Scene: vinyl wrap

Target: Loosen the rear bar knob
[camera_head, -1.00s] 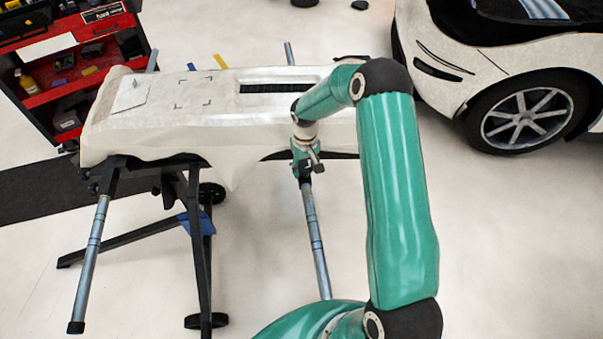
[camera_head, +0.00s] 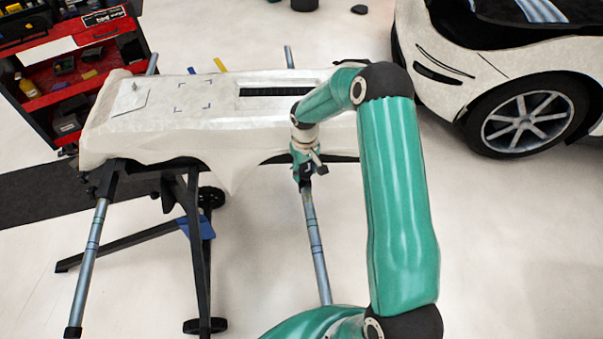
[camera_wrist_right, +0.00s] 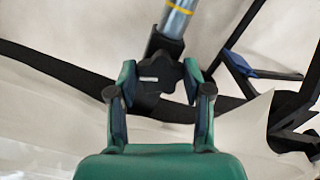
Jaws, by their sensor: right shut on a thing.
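A dark lobed knob (camera_wrist_right: 160,73) sits on a black clamp below a grey metal bar with a yellow band (camera_wrist_right: 176,22) in the right wrist view. My right gripper (camera_wrist_right: 158,88) has one finger on each side of the knob and is shut on it. In the head view my right gripper (camera_head: 305,163) is at the upper end of the right-hand grey bar (camera_head: 317,245), just below the edge of the white panel (camera_head: 190,105). The knob is too small and too covered to make out there. My left gripper is not in view.
Black stand legs (camera_head: 196,250) hold the panel, and a second grey bar (camera_head: 88,262) sticks out at the left. A red tool cart (camera_head: 95,65) stands at the back left, a white car (camera_head: 450,75) at the right. The floor between the bars in front is partly clear.

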